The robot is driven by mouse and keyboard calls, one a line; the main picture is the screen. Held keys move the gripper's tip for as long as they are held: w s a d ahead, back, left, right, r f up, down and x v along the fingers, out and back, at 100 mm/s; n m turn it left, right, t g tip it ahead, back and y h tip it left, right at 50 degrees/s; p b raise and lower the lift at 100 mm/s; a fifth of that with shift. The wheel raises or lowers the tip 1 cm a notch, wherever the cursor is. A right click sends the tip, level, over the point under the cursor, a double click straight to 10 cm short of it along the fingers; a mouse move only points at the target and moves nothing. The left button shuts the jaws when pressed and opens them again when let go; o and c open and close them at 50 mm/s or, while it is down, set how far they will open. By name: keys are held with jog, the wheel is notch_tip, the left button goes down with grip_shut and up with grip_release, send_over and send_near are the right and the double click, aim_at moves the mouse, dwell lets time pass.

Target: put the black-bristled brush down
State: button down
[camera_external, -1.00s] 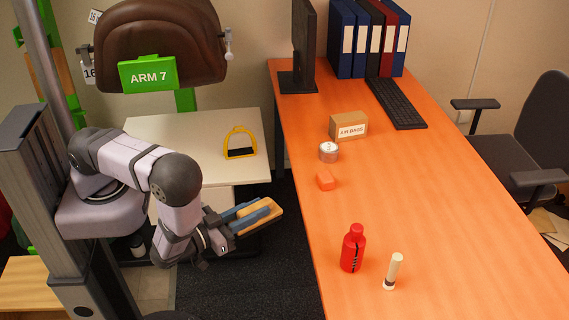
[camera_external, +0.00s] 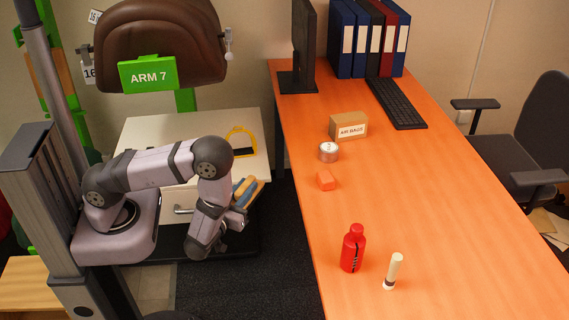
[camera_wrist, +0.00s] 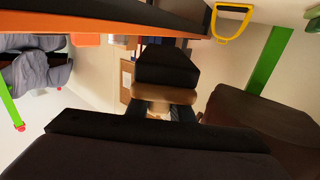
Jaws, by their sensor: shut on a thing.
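My gripper (camera_external: 242,195) is shut on the brush (camera_external: 254,191), whose tan wooden back shows between and beside the blue-grey fingers. It holds the brush in the air in front of the white cabinet, left of the orange desk. In the wrist view the brush's tan back (camera_wrist: 165,94) lies across the fingers, with a dark block against it that looks like the black bristles. In the external view I cannot make out the bristles.
A yellow stirrup (camera_external: 240,142) lies on the white cabinet top (camera_external: 155,135), which is otherwise largely clear. The orange desk (camera_external: 430,220) carries a red bottle (camera_external: 353,248), a pale stick (camera_external: 393,271), an orange block (camera_external: 325,181), a tin (camera_external: 328,152) and a box (camera_external: 348,126).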

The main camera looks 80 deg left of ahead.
jog(key=s+a+f+n+g+y+b, duration=0.1)
jog(key=s+a+n+g+b, duration=0.2)
jog(key=s+a+g+b, duration=0.55)
jog(key=s+a+f+n+g+b, duration=0.15)
jog(key=s+a+n+b, duration=0.35)
jog(key=a, duration=0.8)
jog(key=s+a+f+n+g+y+b, duration=0.1)
jog(key=s+a+n+g+b, duration=0.1)
jog(key=s+a+g+b, duration=0.5)
jog(key=w+a+f+m+t+y, duration=0.1)
jog(key=w+a+m+t, duration=0.2)
jog(key=w+a+t, duration=0.4)
jog(key=shift+w+f+b, duration=0.15)
jog(key=shift+w+b, duration=0.15)
jog(key=shift+w, duration=0.4)
jog(key=shift+f+b, duration=1.3)
jog(key=shift+f, duration=3.5)
